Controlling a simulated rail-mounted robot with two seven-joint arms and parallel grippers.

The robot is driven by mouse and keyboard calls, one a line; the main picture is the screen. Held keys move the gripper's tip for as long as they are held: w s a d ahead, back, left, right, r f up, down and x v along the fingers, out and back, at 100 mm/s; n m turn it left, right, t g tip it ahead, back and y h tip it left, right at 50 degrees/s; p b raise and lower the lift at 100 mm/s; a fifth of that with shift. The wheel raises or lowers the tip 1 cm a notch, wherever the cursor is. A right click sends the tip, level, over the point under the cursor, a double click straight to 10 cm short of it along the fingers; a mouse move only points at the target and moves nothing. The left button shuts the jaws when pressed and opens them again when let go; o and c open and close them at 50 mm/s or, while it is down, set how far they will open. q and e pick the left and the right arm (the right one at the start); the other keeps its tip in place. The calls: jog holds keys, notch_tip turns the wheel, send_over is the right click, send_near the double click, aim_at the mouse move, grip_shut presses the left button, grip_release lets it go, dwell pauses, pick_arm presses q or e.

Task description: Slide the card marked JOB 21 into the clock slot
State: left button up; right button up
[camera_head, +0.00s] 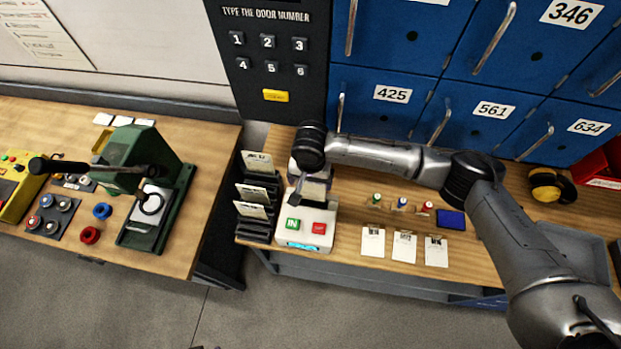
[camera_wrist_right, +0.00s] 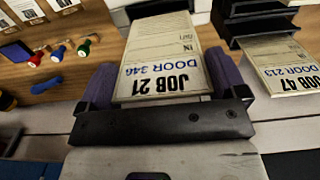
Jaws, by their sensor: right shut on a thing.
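The JOB 21 card (camera_wrist_right: 165,62) is a cream card, also printed DOOR 346, held between the purple fingers of my right gripper (camera_wrist_right: 163,88). In the head view my right gripper (camera_head: 299,192) is over the back of the white time clock (camera_head: 306,228), which has a green IN button, a red button and a blue display. The card is hard to make out there. In the wrist view the card's far end lies at a dark band on a pale body (camera_wrist_right: 190,7). I cannot tell whether it is inside the slot. My left gripper is not in view.
A black rack (camera_head: 257,228) with several cards stands left of the clock; the JOB 47 card (camera_wrist_right: 283,66) is close beside my gripper. Key tags (camera_head: 405,248), coloured pegs and a blue pad (camera_head: 451,219) lie right. Blue lockers (camera_head: 385,100) stand behind. A green press (camera_head: 160,195) is left.

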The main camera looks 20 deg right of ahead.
aim_at(310, 190)
jog(key=shift+f+b, duration=1.55)
jog(key=shift+b, duration=0.35)
jog(key=shift+f+p, duration=0.3)
jog(key=shift+f, duration=1.25)
